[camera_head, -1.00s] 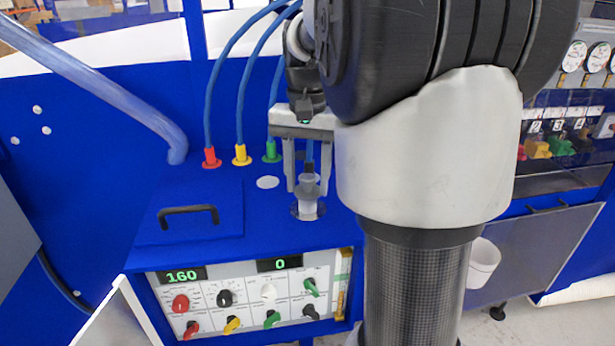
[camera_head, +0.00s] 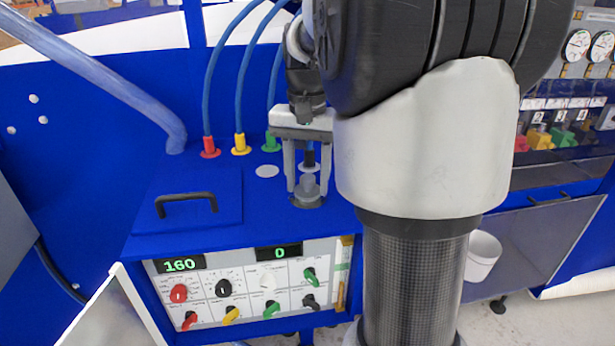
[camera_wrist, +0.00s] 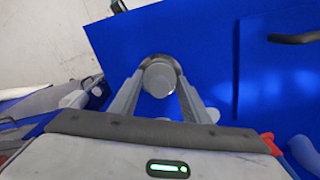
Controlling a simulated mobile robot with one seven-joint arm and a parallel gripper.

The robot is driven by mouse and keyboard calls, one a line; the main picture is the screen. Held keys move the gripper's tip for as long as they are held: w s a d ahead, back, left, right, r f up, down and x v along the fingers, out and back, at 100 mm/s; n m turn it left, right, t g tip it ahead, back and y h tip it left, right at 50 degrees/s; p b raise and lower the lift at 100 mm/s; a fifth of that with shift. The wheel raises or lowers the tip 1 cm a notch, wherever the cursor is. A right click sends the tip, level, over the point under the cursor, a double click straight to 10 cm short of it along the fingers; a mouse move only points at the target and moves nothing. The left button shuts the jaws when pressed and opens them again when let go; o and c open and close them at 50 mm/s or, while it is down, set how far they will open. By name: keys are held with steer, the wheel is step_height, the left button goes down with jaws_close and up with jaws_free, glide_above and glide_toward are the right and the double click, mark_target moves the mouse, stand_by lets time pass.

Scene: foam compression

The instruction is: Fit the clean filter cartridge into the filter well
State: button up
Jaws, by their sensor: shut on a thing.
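The filter cartridge (camera_head: 309,184) is a small grey cylinder with a pale collar and a dark stem above it. It stands upright at the round, dark-rimmed filter well (camera_head: 306,202) in the blue panel top. My gripper (camera_head: 308,190) points down over the well, with one finger on each side of the cartridge, shut on it. In the wrist view the cartridge's round grey end (camera_wrist: 158,79) lies between the fingertips, with the well's rim (camera_wrist: 176,66) showing around its far side. How deep the cartridge sits in the well is hidden.
A lid with a black handle (camera_head: 187,203) lies left of the well. Red (camera_head: 209,148), yellow (camera_head: 241,144) and green hose fittings stand behind. A pale disc (camera_head: 267,171) is nearby. Knobs and displays fill the front panel (camera_head: 250,285). A white cup (camera_head: 483,254) is at right.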

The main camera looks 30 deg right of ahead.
steer(key=shift+f, duration=0.45)
steer(key=o, duration=1.6)
steer(key=shift+c, duration=0.2)
steer(key=shift+r, duration=0.1)
step_height(320, 180, up, 17)
steer(key=p, duration=0.2)
steer(key=shift+r, duration=0.15)
steer(key=shift+s+a, duration=0.1)
